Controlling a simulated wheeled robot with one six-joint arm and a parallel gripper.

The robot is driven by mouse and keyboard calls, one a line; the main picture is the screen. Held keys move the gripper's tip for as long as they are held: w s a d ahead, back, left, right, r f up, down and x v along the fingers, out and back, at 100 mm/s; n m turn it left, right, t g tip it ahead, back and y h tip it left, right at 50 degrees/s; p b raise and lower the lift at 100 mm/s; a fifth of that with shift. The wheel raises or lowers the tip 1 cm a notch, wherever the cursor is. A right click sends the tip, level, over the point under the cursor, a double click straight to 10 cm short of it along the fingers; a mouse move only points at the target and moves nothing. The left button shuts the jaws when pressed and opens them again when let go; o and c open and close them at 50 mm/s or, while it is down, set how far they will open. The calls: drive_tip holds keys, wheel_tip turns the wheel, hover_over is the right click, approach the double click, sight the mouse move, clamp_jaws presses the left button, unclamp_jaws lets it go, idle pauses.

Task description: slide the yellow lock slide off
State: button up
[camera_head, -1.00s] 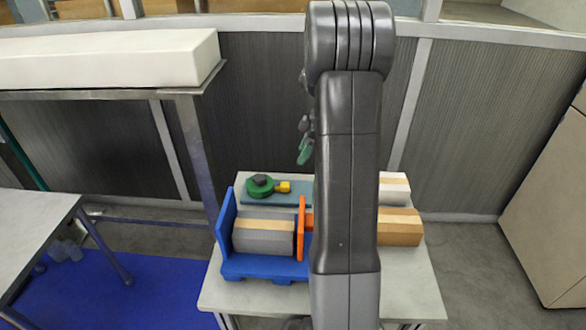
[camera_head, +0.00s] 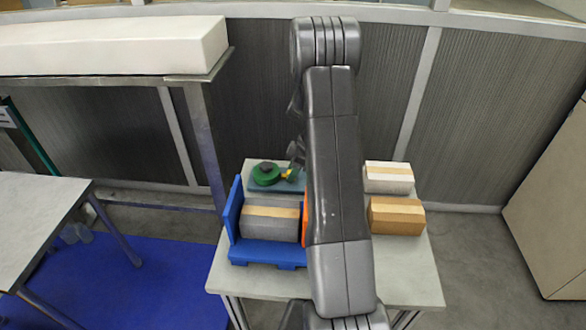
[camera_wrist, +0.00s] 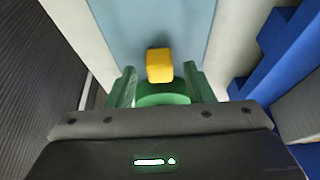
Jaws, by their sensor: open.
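The yellow lock slide (camera_head: 287,175) is a small block beside a green round part (camera_head: 265,175) with a dark knob, on a blue-grey plate (camera_head: 290,187) at the back of the table. In the wrist view the yellow slide (camera_wrist: 159,65) lies centred just at or beyond my open fingertips, with the green part (camera_wrist: 163,95) between the fingers. My gripper (camera_wrist: 160,80) has green fingers, one on each side. I cannot tell whether they touch the slide. In the head view my gripper (camera_head: 296,158) is over the slide, partly hidden by my arm.
The table front (camera_head: 400,285) is bare.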

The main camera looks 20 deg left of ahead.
clamp_jaws()
drive_tip(key=shift+w+d+f+b, duration=0.15)
drive_tip(key=shift+d+b, duration=0.25)
drive_tip(key=d+b, duration=0.2)
drive_tip(key=d, duration=0.1)
drive_tip(key=shift+w, duration=0.35)
drive_tip(key=shift+a, duration=0.1)
unclamp_jaws()
drive_tip(key=shift+r, duration=0.25)
